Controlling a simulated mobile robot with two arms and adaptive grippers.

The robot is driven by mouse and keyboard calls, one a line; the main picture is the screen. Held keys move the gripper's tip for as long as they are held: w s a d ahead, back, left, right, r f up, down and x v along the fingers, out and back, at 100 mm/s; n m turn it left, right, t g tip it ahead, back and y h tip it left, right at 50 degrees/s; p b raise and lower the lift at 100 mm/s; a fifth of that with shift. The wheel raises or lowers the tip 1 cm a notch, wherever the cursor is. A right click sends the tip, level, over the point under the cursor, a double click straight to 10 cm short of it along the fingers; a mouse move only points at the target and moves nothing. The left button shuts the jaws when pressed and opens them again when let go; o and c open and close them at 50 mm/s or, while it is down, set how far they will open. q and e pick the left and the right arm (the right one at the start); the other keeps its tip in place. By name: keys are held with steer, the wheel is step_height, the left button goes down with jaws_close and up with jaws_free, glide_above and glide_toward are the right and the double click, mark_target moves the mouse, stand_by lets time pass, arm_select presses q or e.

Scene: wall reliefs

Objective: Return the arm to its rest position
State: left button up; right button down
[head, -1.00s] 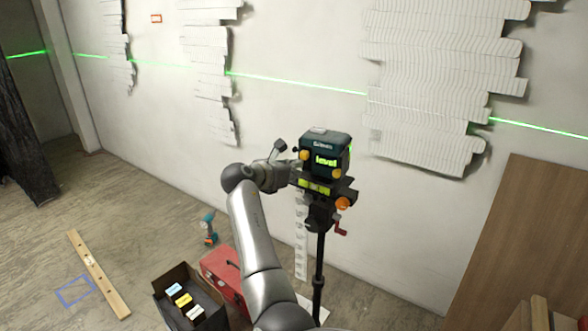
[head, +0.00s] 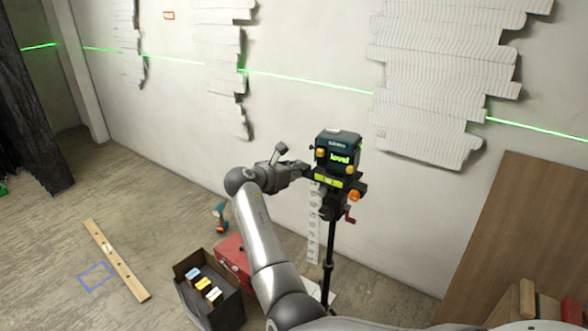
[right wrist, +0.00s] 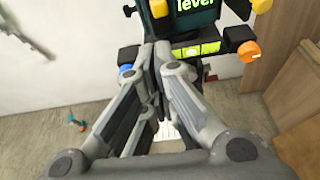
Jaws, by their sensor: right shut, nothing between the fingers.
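My right arm (head: 262,240) reaches up from the bottom of the head view. Its gripper (head: 306,168) is at the left side of the laser level (head: 339,157), close to its mount; I cannot tell whether they touch. In the right wrist view the gripper (right wrist: 157,50) has its fingers together with nothing between them, below and in front of the level. The level's screen reads "level" in green, and it stands upright on a black tripod (head: 328,262) with orange knobs. My left gripper is not in view.
An open dark box (head: 236,307) with small labelled packs and a red case (head: 232,258) stand on the floor below the arm. A drill (head: 219,215) and a wooden spirit level (head: 118,262) lie further left. A brown board (head: 520,225) leans at the right. White reliefs (head: 440,75) cover parts of the wall.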

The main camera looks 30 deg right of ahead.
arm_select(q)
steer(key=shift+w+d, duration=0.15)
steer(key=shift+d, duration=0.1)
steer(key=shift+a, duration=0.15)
